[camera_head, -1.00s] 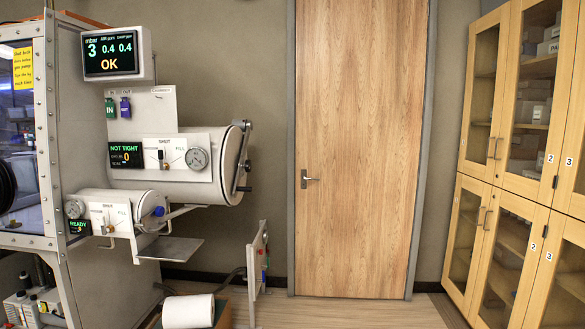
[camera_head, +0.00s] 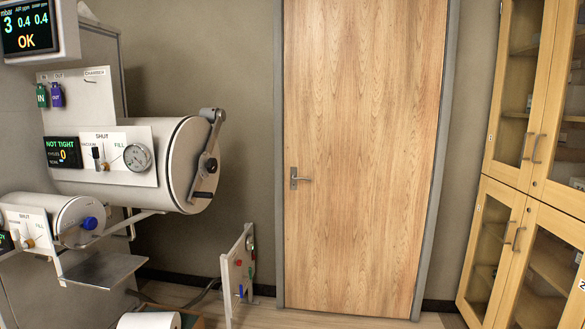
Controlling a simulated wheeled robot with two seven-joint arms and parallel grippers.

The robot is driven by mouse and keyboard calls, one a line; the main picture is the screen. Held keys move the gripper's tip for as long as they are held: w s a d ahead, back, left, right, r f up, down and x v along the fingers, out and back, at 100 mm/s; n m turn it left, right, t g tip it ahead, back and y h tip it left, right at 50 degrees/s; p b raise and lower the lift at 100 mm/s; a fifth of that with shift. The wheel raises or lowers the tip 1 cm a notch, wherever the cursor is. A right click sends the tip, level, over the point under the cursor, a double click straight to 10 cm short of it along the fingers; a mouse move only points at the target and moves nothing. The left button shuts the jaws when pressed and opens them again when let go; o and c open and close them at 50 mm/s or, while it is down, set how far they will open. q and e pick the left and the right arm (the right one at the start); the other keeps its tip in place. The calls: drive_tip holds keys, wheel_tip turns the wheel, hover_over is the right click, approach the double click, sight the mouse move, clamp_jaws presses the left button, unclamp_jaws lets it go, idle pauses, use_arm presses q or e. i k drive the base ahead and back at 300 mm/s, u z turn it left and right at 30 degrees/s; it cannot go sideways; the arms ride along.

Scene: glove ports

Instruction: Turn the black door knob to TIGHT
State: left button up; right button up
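The large antechamber cylinder (camera_head: 176,150) is at the left, its round door facing right. The display (camera_head: 62,153) beside the cylinder reads NOT TIGHT. A smaller cylinder (camera_head: 75,216) with a blue knob (camera_head: 89,223) sits below it at the lower left. Neither of my grippers is in view.
A tray shelf (camera_head: 103,270) juts out below the small cylinder. A low upright panel (camera_head: 238,272) stands on the floor right of it. A wooden door (camera_head: 361,150) and glass-front cabinets (camera_head: 540,190) stand beyond. Floor shows between panel and cabinets.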

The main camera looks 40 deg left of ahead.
sight(211, 166)
drive_tip(key=z, duration=0.05)
drive_tip(key=i, duration=2.6)
drive_tip(key=u, duration=1)
drive_tip(key=i, duration=1.25)
drive_tip(key=u, duration=1.15)
